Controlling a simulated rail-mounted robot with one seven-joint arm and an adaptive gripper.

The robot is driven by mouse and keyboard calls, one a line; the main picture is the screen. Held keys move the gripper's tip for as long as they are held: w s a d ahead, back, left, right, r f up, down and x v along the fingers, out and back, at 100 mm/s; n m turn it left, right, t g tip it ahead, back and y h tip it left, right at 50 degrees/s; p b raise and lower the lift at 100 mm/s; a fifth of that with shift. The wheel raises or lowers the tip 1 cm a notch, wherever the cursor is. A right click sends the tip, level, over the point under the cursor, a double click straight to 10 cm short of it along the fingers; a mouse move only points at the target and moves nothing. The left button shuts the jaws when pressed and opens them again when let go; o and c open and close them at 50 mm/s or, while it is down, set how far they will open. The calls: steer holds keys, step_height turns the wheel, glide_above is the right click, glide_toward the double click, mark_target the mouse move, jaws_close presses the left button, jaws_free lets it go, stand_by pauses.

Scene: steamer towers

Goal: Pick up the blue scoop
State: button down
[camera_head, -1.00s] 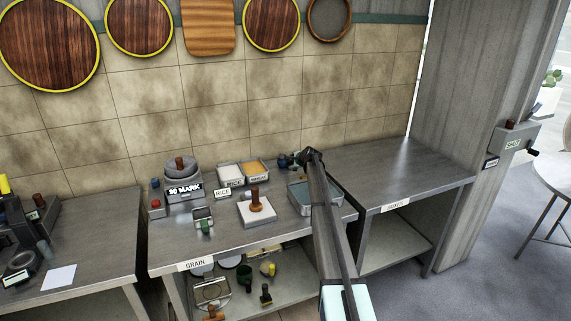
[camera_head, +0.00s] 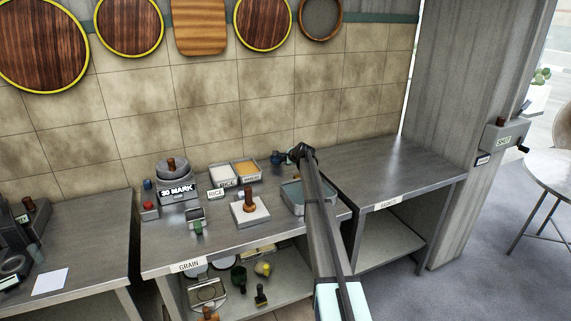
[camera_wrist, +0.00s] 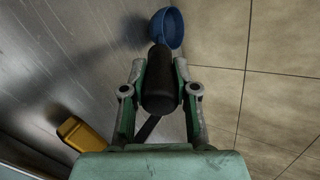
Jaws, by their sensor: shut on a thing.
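The blue scoop has a round blue bowl and a dark handle. Its bowl (camera_wrist: 168,28) shows at the top of the wrist view, with the dark handle (camera_wrist: 160,80) between my two fingers. My gripper (camera_wrist: 158,88) is shut on that handle. In the head view my gripper (camera_head: 299,153) is at the back right of the grain counter, and the small blue bowl (camera_head: 277,157) is just left of it. My arm hides part of the counter there. Whether the scoop touches the counter is hard to tell.
A grey-blue tray (camera_head: 292,196) sits partly behind my arm. Two ingredient bins (camera_head: 246,170) stand to the left, with a white block with a wooden knob (camera_head: 249,208) in front. The counter on the right (camera_head: 385,170) is clear. A yellow object (camera_wrist: 82,135) is low in the wrist view.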

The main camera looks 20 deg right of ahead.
step_height(320, 180, up, 19)
steer(key=b, duration=0.4)
steer(key=shift+f, duration=0.2)
steer(key=c, duration=1.5)
jaws_free()
jaws_close()
